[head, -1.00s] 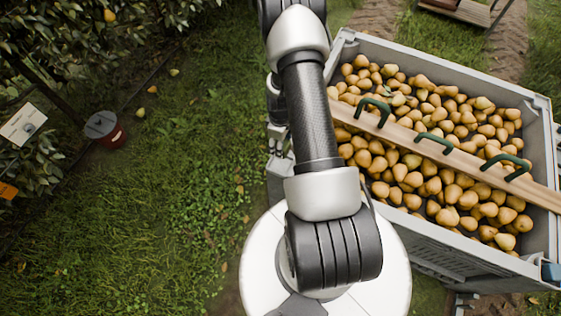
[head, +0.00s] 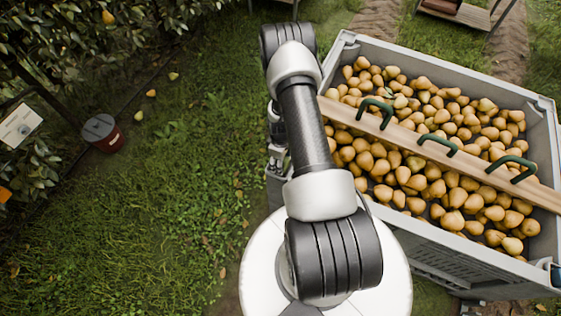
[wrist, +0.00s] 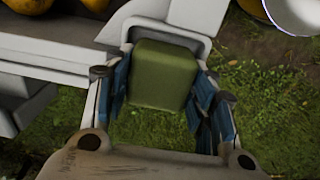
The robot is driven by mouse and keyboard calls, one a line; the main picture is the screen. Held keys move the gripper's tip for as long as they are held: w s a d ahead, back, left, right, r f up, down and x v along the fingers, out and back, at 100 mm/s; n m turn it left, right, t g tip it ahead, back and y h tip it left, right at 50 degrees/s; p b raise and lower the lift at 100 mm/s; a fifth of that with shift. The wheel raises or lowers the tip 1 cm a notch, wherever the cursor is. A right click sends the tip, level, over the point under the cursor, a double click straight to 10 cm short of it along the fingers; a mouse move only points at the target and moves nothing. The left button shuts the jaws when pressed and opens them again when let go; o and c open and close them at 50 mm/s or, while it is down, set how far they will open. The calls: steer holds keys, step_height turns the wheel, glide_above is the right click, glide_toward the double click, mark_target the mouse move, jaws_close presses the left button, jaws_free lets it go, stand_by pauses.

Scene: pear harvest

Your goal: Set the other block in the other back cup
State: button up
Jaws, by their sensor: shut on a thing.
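My gripper (wrist: 161,84) shows in the wrist view, its blue-padded fingers shut on a green block (wrist: 164,70). The block sits between the two fingers, above grass. A pale grey frame-like part (wrist: 160,24) lies just beyond the block; I cannot tell whether they touch or what it is. I cannot make out any cup for certain in either view.
A grey bin (head: 400,226) full of pears (head: 395,160) stands to the right of my arm. A wooden plank (head: 470,166) with green handles lies across it. Open grass lies between.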

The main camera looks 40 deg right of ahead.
steer(key=shift+f+b, duration=0.4)
steer(key=shift+f, duration=0.05)
steer(key=shift+c, duration=0.2)
steer(key=shift+s+a+f, duration=0.1)
steer(key=shift+s+f, duration=0.1)
steer(key=o, duration=1.1)
steer(key=shift+f, duration=0.1)
steer(key=shift+c, duration=0.2)
steer(key=shift+w, duration=0.1)
